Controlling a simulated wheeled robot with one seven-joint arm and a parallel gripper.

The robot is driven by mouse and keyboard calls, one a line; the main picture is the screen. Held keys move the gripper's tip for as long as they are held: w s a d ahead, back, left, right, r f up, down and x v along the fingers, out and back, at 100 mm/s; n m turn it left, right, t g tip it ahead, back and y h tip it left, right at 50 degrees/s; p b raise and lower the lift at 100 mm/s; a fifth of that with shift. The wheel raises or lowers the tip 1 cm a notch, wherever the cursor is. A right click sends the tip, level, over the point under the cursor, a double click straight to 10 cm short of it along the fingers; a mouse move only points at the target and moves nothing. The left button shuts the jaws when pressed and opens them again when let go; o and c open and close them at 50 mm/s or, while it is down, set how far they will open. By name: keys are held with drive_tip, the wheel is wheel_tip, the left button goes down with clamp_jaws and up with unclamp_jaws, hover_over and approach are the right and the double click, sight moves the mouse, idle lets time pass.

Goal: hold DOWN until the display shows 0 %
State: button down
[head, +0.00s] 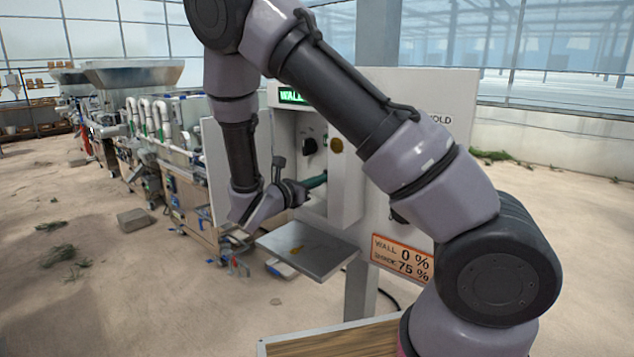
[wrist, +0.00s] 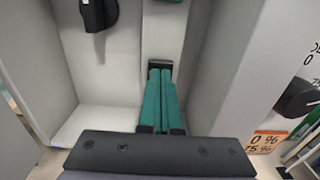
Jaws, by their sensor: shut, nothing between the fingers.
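The green-lit display (head: 291,95) is at the top of the control box in the head view; only "WALL" reads before my arm covers the rest, so its percentage is hidden. My gripper (head: 325,178) reaches into the box's open recess. Its green fingers also show in the wrist view (wrist: 160,72), shut together with nothing between them. Their tips are at a small dark piece (wrist: 160,64) on the recess's back wall; I cannot tell whether they touch or press it. No DOWN label is readable.
An orange placard (head: 402,258) reads "WALL 0 %" and "75 %". A grey shelf (head: 300,247) juts out below the recess. Another black knob (wrist: 299,97) is at the right in the wrist view.

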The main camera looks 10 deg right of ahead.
drive_tip(key=shift+d, duration=0.1)
drive_tip(key=shift+x, duration=0.8)
drive_tip(key=shift+d+r, duration=0.1)
drive_tip(key=shift+d, duration=0.05)
idle(4.0)
drive_tip(key=v, duration=1.4)
drive_tip(key=shift+a, duration=0.45)
